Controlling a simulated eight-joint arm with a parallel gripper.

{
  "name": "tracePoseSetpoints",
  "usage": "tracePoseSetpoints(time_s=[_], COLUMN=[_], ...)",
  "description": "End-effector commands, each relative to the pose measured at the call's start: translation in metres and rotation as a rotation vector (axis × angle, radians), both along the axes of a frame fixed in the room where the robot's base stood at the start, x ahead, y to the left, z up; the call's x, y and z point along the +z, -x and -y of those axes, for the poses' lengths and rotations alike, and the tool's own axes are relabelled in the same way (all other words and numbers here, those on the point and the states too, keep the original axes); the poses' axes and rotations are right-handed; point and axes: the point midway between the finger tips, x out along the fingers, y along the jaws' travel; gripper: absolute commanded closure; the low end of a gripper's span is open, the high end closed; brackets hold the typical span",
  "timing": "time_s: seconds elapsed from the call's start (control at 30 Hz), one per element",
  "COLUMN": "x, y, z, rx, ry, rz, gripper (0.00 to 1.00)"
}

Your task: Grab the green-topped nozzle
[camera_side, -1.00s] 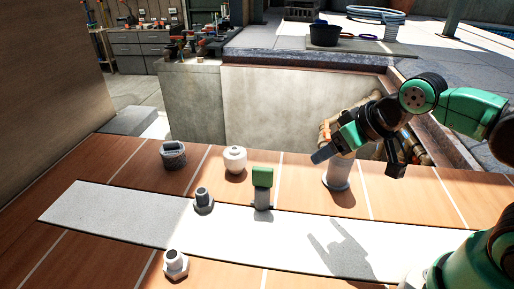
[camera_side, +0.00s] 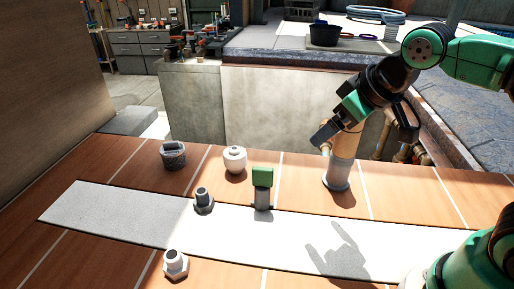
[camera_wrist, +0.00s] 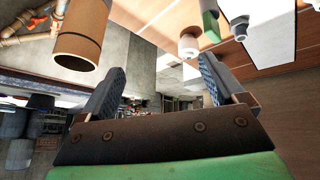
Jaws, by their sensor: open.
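The green-topped nozzle (camera_side: 263,186) stands upright on the pale strip of the deck, with a green block on a grey stem and base. In the wrist view its green part (camera_wrist: 209,25) shows near the top edge, beyond the right finger. My gripper (camera_side: 328,132) is up and to the right of the nozzle in the side view, above the deck and apart from it. The wrist view shows the two fingers (camera_wrist: 162,63) spread, with nothing between them. One finger is hard to make out from the side.
A tan pipe with a grey base (camera_side: 338,174) stands near my gripper. A white rounded fitting (camera_side: 235,160) is behind left of the nozzle. Grey fittings (camera_side: 203,200), (camera_side: 173,156) and a hex-based one (camera_side: 176,265) stand further left. The strip right of the nozzle is clear.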

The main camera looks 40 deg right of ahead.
Motion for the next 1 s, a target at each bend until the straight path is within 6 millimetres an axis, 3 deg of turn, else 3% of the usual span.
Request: tracePoseSetpoints(time_s=[0.37,0.6,0.77,1.0], x=[-0.011,-0.007,0.001,-0.058], y=[-0.030,-0.053,-0.054,-0.054], z=[-0.026,-0.070,-0.108,-0.107], rx=[0.737,1.253,1.445,1.453], ry=[0.762,1.448,1.852,1.877], rz=[-0.231,-0.490,-0.703,-0.734], gripper=[0.11,0.11,0.11,0.11])
